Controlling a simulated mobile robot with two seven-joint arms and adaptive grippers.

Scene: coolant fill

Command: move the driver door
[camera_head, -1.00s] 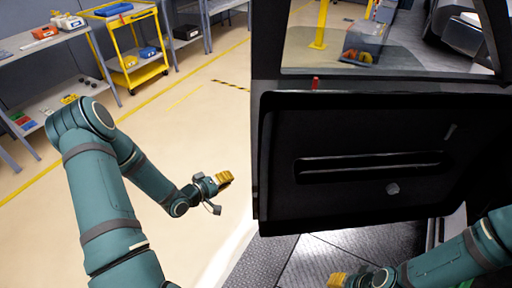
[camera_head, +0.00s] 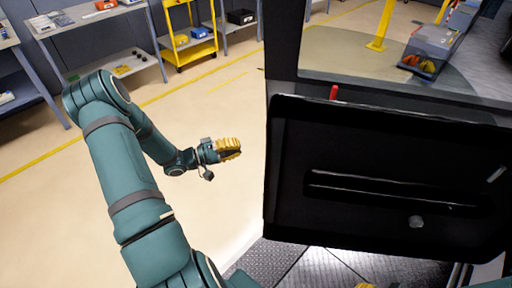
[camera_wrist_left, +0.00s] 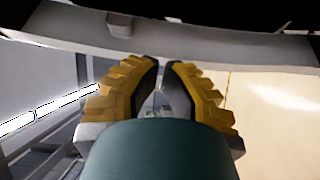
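The driver door (camera_head: 340,145) stands at the right in the head view, its black inner panel facing me. The panel has a long slot-like handle recess and a round knob, with a window frame above. My left gripper (camera_head: 236,149) is just left of the door's edge, with floor showing between them. In the left wrist view its yellow fingers (camera_wrist_left: 162,75) nearly meet at the tips, with only a narrow gap and nothing seen held. Only a yellow sliver of my right gripper (camera_head: 365,285) shows at the bottom, below the door; its fingers are cut off.
A yellow cart (camera_head: 190,45) and grey shelving (camera_head: 95,72) stand at the back left. A grey bin (camera_head: 432,50) is seen through the window opening. The floor left of the door is clear. A pale curved bar (camera_wrist_left: 230,50) crosses the left wrist view beyond the fingertips.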

